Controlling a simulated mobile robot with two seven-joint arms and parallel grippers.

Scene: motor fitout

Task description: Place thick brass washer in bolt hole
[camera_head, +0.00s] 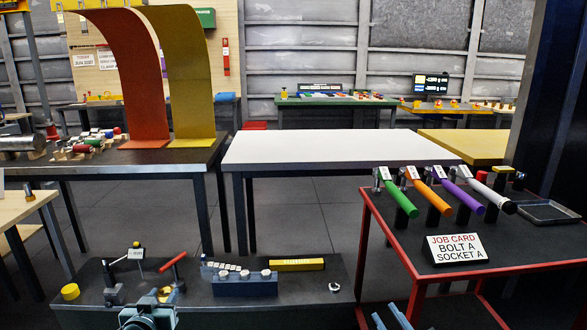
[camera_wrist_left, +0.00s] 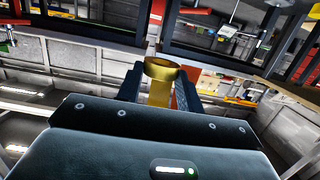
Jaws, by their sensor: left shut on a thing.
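The thick brass washer (camera_wrist_left: 160,68) is a gold ring in the left wrist view, held at the fingertips of my left gripper (camera_wrist_left: 158,86). In the head view my left gripper (camera_head: 152,303) is at the bottom left, in front of the low dark bench (camera_head: 205,309); I cannot make out the washer there. I cannot clearly make out a bolt hole.
The low bench holds a yellow cylinder (camera_head: 70,291), a red-handled tool (camera_head: 172,262), a blue block (camera_head: 243,284) and a yellow box (camera_head: 296,264). A red-framed cart (camera_head: 375,222) at right carries coloured-handled tools (camera_head: 440,192). The white table (camera_head: 325,147) is clear.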

